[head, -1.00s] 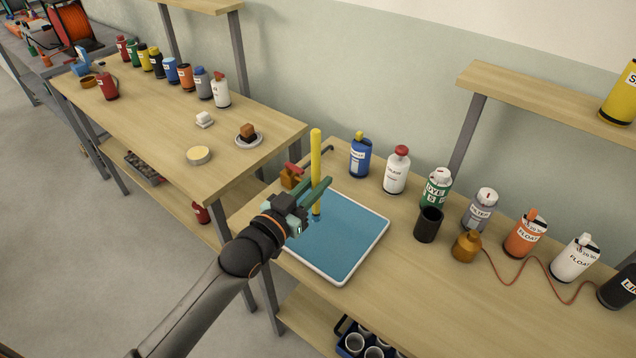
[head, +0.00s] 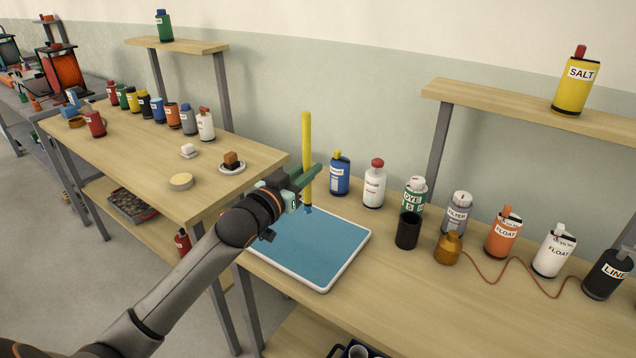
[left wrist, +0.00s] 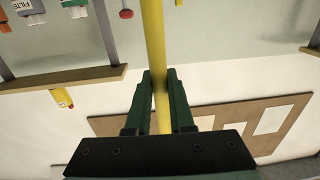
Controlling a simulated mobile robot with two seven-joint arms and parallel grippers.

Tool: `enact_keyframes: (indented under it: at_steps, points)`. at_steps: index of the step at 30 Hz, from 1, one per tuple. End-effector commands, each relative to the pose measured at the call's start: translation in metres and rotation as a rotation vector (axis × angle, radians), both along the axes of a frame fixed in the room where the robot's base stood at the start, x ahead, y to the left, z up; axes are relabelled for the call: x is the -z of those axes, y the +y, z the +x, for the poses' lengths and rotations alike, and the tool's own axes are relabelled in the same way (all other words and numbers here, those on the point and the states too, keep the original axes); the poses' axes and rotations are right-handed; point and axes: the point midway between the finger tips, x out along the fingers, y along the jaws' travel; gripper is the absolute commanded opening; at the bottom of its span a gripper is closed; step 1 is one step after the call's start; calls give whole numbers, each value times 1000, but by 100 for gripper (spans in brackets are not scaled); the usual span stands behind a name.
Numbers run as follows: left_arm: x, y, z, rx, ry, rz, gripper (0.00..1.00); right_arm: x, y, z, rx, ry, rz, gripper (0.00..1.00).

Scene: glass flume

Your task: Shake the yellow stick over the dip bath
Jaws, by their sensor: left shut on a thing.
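The yellow stick (head: 307,140) stands nearly upright in my left gripper (head: 306,182), whose green fingers are shut on it partway along its length. Its lower end looks blue. The dip bath (head: 318,289) is a white-rimmed tray of blue liquid on the right bench. In the head view the stick's lower end shows against the far part of the bath; I cannot tell whether it touches the liquid. In the left wrist view the stick (left wrist: 155,40) passes between the two fingers (left wrist: 160,95). My right gripper is not in view.
Behind and right of the bath stand a blue bottle (head: 339,175), a white bottle (head: 374,187), a black cup (head: 407,231), an amber bottle (head: 448,250) and several more. A raised shelf (head: 520,110) is above them. The left bench (head: 130,160) holds several bottles.

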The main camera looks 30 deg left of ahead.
Motion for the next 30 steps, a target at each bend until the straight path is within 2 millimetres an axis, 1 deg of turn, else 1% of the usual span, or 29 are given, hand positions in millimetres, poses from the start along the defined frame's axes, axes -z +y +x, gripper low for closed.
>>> enact_keyframes:
  at_steps: [6,7,8,9,10,11,12,14,15,16,17,18,19,20,21,24,25,26,27,28,29,30]
  points:
    - [-1,0,0,-1,-1,0,0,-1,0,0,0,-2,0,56]
    - [-9,0,0,0,-6,2,0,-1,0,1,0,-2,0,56]
    - [-31,0,0,2,-17,5,0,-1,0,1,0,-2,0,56]
    - [-59,0,-1,1,-21,7,0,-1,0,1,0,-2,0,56]
    - [-66,0,0,1,-15,5,0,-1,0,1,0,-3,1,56]
    - [-67,0,0,0,-7,2,0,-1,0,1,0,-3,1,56]
    - [-48,0,0,0,9,-4,0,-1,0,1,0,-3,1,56]
    - [-4,-1,-1,-1,22,-9,0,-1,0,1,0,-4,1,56]
    - [6,0,-1,-1,13,-7,0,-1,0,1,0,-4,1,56]
    - [2,0,0,-1,2,-2,0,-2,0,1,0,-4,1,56]
    - [-15,1,0,0,-11,3,0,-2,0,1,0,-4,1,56]
    - [-47,0,0,1,-24,8,0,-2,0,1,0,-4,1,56]
    - [-62,0,0,1,-21,7,0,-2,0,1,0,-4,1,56]
    - [-67,0,0,1,-14,5,0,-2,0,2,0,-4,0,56]
    - [-60,0,0,0,0,0,0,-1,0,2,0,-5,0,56]
    - [3,0,-1,-1,18,-8,0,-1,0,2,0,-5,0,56]
    - [6,0,-1,-1,10,-5,0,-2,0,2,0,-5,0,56]
    - [-2,0,0,0,-2,0,0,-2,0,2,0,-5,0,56]
    - [-31,0,0,2,-19,6,0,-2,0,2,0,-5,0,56]
    - [-53,0,0,2,-23,8,0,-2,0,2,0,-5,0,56]
    - [-65,0,0,1,-19,7,0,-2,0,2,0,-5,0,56]
    - [-66,0,0,1,-8,3,0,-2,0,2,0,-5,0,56]
